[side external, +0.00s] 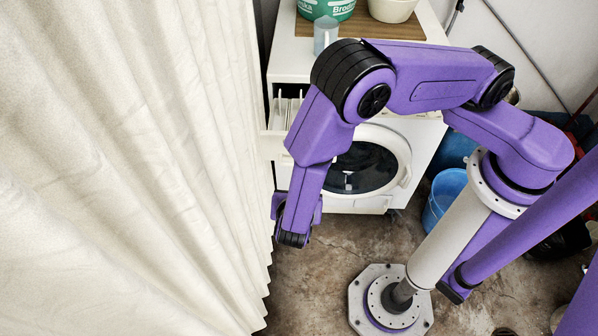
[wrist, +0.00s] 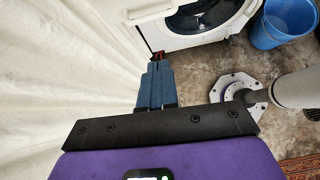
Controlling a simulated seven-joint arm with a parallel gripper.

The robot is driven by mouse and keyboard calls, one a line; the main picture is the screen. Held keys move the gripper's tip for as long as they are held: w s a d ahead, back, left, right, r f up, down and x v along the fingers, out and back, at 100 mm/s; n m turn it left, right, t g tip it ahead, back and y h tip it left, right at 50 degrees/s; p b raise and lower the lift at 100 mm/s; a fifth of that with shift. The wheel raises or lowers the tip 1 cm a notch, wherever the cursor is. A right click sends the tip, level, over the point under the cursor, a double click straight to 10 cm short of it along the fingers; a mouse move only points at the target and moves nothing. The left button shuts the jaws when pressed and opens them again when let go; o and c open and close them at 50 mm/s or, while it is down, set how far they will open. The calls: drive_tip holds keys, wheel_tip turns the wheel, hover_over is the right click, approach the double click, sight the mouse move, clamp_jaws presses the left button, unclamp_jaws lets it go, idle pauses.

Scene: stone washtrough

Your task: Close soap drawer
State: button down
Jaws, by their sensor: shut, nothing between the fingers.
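The white washing machine (side external: 350,208) stands behind my arm with its round door shut. Its soap drawer (side external: 274,146) sticks out open at the machine's upper left, with the white dividers inside showing. In the wrist view a white part at the top edge, apparently the drawer (wrist: 148,10), lies ahead of my fingers. My gripper (wrist: 159,56) is shut and empty, its blue-grey fingers together and pointing towards the machine. It looks apart from the drawer, though the exact gap is unclear. In the side view my arm hides the fingers and part of the drawer.
A cream curtain (side external: 120,170) hangs close along the left of the drawer and my gripper. A blue bucket (side external: 446,192) stands right of the machine. A translucent cup (side external: 325,36), a green tub (side external: 326,8) and a pale bowl (side external: 392,9) stand on top.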

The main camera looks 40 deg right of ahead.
drive_tip(key=w+d+f+n, duration=0.1)
drive_tip(key=w+d+f, duration=0.6)
drive_tip(key=w, duration=0.1)
drive_tip(key=shift+w+d+f+t, duration=0.15)
drive_tip(key=shift+d+f+t, duration=0.15)
drive_tip(key=shift+f, duration=0.05)
idle(0.4)
drive_tip(key=w+d, duration=1.4)
drive_tip(key=shift+d, duration=0.15)
drive_tip(key=shift+w, duration=0.15)
